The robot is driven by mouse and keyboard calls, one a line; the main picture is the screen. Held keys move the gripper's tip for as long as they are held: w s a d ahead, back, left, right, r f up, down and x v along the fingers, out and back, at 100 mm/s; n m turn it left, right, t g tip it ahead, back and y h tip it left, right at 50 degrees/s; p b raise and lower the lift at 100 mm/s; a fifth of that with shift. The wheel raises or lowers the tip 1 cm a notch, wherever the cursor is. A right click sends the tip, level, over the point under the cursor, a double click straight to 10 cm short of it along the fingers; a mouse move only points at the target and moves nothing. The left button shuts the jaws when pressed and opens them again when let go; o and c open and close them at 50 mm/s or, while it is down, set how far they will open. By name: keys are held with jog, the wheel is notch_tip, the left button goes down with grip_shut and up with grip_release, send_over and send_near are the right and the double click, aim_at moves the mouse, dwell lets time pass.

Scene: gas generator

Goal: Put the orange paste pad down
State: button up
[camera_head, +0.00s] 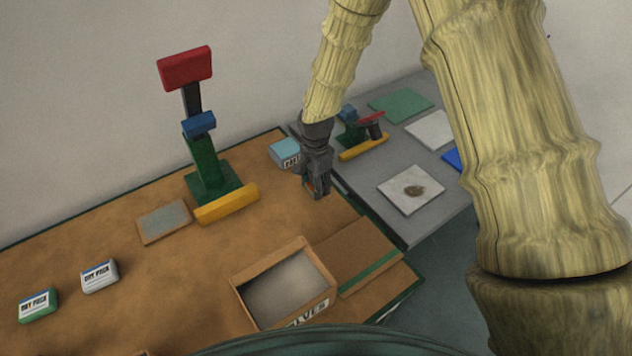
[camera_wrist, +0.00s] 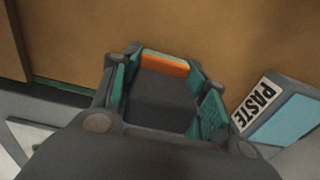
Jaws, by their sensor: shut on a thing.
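My gripper (camera_head: 319,191) is over the right end of the brown table, close to its edge with the grey table. It is shut on the orange paste pad (camera_wrist: 165,63), which shows as an orange strip with a pale top edge between the fingertips in the wrist view. Most of the pad is hidden by the fingers, and I cannot tell whether it touches the table. A light-blue box marked PASTE (camera_head: 285,151) stands just left of my gripper in the head view. It also shows at the right of the wrist view (camera_wrist: 290,122).
The brown table (camera_head: 130,250) holds an open carton (camera_head: 318,298), a red, blue, green and yellow stand (camera_head: 207,165), a flat grey pad (camera_head: 164,221) and two DRY PACK boxes (camera_head: 99,275). The grey table (camera_head: 400,225) holds a second stand and flat squares.

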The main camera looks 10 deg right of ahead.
jog(key=shift+s+f, duration=0.3)
jog(key=shift+f, duration=0.25)
jog(key=o, duration=1.1)
jog(key=shift+f+b, duration=0.15)
jog(key=shift+b, duration=0.15)
jog(key=shift+c, duration=0.2)
jog(key=shift+w+f, duration=0.15)
jog(key=shift+r, duration=0.35)
jog(key=shift+w+r, duration=0.15)
jog(key=shift+r, duration=0.5)
notch_tip(320, 180, up, 12)
jog(key=shift+f+b, duration=0.1)
jog(key=shift+b, duration=0.95)
